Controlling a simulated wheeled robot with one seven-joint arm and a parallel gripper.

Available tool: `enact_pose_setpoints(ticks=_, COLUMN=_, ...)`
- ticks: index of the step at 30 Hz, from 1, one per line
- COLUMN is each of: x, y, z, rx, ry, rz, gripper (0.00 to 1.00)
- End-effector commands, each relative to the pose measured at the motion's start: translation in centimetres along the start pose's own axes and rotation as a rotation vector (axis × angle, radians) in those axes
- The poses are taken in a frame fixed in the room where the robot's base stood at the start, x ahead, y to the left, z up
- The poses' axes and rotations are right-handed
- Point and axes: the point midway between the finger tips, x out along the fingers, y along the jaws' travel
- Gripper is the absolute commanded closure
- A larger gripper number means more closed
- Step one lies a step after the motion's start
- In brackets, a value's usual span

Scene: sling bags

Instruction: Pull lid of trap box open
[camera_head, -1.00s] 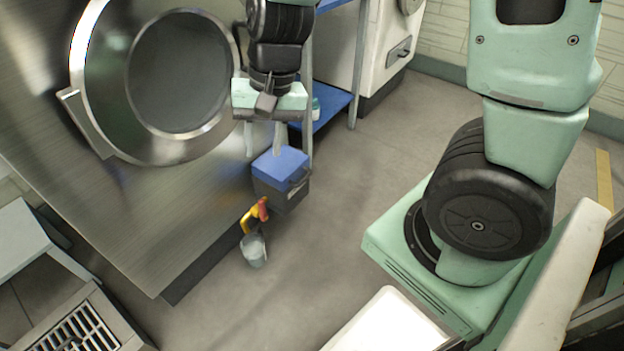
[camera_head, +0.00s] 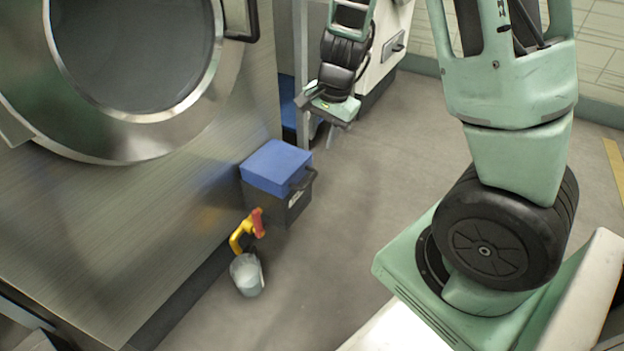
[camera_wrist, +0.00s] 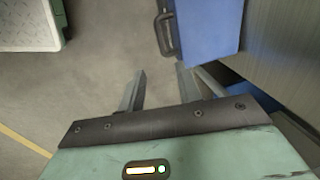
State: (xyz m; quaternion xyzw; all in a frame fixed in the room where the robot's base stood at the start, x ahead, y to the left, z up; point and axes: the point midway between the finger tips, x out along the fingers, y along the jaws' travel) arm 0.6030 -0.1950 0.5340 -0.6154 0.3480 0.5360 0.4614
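The trap box is a dark grey box with a blue lid (camera_head: 277,166) and a black handle (camera_head: 303,180) on its right side. It stands on the floor against the metal machine, and its lid is closed. My gripper (camera_head: 323,131) is above and beyond the box, to its upper right, touching nothing. In the wrist view, my gripper (camera_wrist: 160,84) has its two fingers apart with bare floor between them. The blue lid (camera_wrist: 208,28) and the handle (camera_wrist: 165,36) lie ahead of the fingertips there, with the handle nearly in line with the gap.
A steel machine (camera_head: 110,215) with a round door rises left of the box. A clear cup (camera_head: 246,275) and a yellow-red tool (camera_head: 246,230) are on the floor in front of it. Open floor (camera_head: 385,150) lies to the right. A blue shelf (camera_head: 289,105) is behind.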

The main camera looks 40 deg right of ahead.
Motion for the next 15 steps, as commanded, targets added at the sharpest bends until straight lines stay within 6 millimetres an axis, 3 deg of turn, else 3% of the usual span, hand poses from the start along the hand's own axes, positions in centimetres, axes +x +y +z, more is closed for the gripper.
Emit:
enact_pose_setpoints(ticks=1, x=1.8, y=0.2, z=0.0, rx=-0.001, ry=0.000, rz=0.002, gripper=0.66)
enact_pose_setpoints(ticks=3, x=3.3, y=0.2, z=0.0, rx=0.000, ry=0.000, rz=0.002, gripper=0.66)
enact_pose_setpoints(ticks=15, x=10.8, y=0.1, z=0.0, rx=-0.002, ry=-0.001, rz=0.001, gripper=0.66)
